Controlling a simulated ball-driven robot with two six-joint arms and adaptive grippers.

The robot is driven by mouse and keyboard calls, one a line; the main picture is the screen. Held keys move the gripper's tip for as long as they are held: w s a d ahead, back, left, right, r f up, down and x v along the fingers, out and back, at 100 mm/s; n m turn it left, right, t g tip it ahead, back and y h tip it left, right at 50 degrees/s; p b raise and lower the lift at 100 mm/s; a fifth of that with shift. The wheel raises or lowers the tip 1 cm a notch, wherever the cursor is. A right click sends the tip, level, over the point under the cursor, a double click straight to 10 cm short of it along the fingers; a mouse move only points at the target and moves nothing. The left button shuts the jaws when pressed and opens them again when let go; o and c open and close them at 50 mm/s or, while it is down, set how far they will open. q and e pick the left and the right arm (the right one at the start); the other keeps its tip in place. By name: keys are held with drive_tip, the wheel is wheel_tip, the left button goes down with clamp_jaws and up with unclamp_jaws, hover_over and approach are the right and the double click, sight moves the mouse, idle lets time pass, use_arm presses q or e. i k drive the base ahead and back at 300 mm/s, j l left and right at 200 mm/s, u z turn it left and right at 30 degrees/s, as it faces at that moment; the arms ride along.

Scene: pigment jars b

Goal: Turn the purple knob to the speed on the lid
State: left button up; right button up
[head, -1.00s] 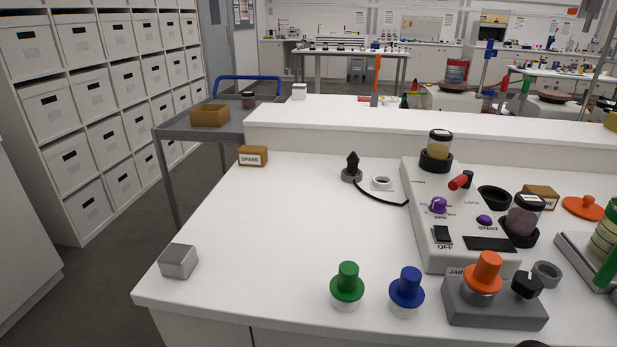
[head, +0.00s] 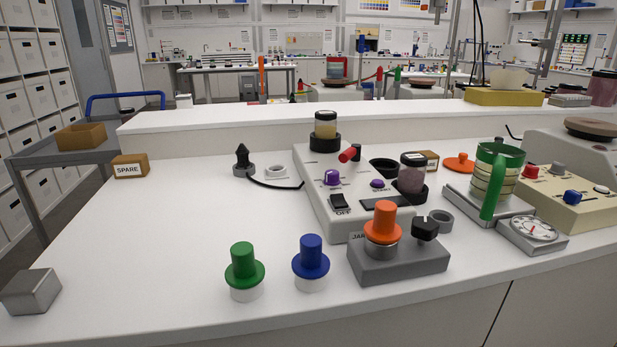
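The purple knob (head: 333,178) stands on the sloped top of the white mixer unit (head: 325,205), left of a smaller purple START button (head: 377,184). A black switch marked OFF (head: 340,202) sits in front of the knob. A jar with pale yellow contents and a dark lid (head: 326,124) stands in a black holder at the unit's back. A jar with mauve contents (head: 412,172) stands in a holder at its right side. A red-handled lever (head: 348,154) is on the unit. Any speed written on a lid is too small to read. Neither gripper is in view.
A grey block with an orange-topped part (head: 382,223) stands in front of the unit. Green (head: 245,266) and blue (head: 311,257) knobbed pieces stand front left. The bench's left half is mostly clear.

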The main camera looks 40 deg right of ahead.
sight(332, 176)
drive_tip(key=z, duration=1.25)
drive_tip(key=l, duration=0.35)
